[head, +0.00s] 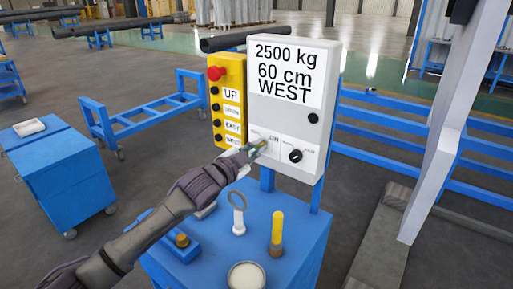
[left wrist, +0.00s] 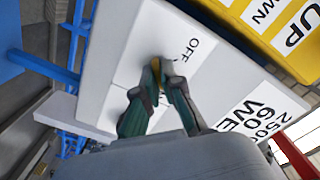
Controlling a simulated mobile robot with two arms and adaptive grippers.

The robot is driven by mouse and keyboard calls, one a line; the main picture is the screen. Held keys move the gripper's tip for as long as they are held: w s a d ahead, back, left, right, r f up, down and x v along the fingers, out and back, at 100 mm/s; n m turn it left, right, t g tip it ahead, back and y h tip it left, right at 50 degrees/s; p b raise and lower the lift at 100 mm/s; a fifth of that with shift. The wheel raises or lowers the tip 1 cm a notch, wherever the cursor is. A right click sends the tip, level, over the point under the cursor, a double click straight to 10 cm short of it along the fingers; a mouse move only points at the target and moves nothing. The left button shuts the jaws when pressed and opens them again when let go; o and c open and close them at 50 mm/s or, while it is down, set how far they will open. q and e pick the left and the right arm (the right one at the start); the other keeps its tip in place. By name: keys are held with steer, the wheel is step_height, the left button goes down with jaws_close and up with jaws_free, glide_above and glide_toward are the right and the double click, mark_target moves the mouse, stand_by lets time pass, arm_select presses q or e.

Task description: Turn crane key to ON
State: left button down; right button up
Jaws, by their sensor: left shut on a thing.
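The crane key (left wrist: 156,65) shows as a small yellowish piece at the switch on the grey-white control panel (head: 318,122). My left gripper (head: 258,146) reaches the panel's lower left part, and its fingers are shut on the key. In the left wrist view, the two green-grey fingertips (left wrist: 161,88) meet around the key, close to the panel face. An OFF label (left wrist: 190,49) is beside them there. In the head view, an ON label (head: 273,139) is just right of the fingertips. The fingers hide most of the key, so its angle is unclear. My right gripper is not in view.
A yellow button box (head: 228,108) with a red stop button (head: 216,73) is left of the panel. A black knob (head: 296,156) is right of the key. Below, a blue cabinet (head: 312,240) holds a ring-topped piece (head: 238,214), a yellow-handled piece (head: 277,228) and a round dish (head: 246,276).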

arm_select(q)
steer(key=c, duration=1.3)
jaws_free()
steer(key=shift+s+a, duration=0.1)
steer(key=v, duration=1.2)
